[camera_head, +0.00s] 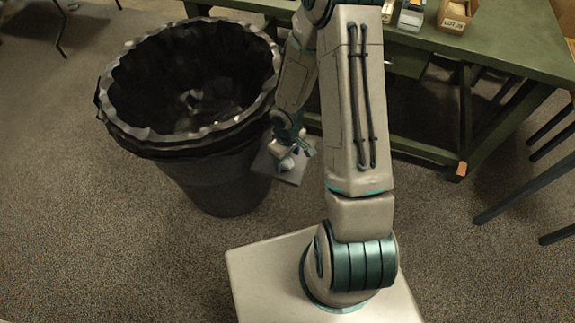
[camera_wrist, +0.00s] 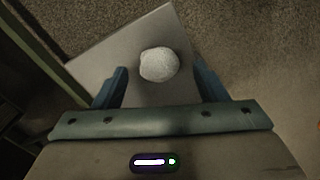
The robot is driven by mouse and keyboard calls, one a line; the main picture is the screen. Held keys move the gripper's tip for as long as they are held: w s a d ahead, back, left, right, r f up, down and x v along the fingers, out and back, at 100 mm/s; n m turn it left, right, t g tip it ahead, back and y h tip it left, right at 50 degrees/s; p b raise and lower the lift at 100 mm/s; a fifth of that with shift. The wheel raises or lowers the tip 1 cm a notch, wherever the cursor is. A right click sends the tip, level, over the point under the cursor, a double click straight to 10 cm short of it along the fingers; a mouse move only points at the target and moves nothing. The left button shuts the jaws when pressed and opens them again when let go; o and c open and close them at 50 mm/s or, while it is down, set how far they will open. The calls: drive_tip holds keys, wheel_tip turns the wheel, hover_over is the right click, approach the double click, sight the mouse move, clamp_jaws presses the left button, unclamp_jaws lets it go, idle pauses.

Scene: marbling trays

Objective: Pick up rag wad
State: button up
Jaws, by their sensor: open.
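The rag wad (camera_wrist: 159,64) is a small, rounded, whitish lump in the wrist view. It rests on a flat grey plate (camera_wrist: 100,62). My gripper (camera_wrist: 159,84) is open, with one blue finger to the left of the wad and one to the right. Gaps show between the wad and both fingers. In the head view my gripper (camera_head: 292,148) points down over the plate (camera_head: 292,177), and a pale lump at its tips appears to be the wad (camera_head: 286,164).
A large black bin (camera_head: 215,178) with a crumpled liner stands just left of my gripper. A green table (camera_head: 490,50) with small boxes (camera_head: 456,15) is behind and to the right. Dark legs (camera_head: 530,190) stand at the far right. Carpet at the front left is clear.

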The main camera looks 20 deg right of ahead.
sight(287, 162)
wheel_tip(287, 162, down, 4)
drive_tip(key=shift+w+r+b, duration=0.15)
drive_tip(key=shift+r+b, duration=0.1)
drive_tip(key=shift+b, duration=0.1)
drive_tip(key=c, duration=1.1)
drive_tip(key=shift+o, duration=0.2)
drive_tip(key=shift+r, duration=0.1)
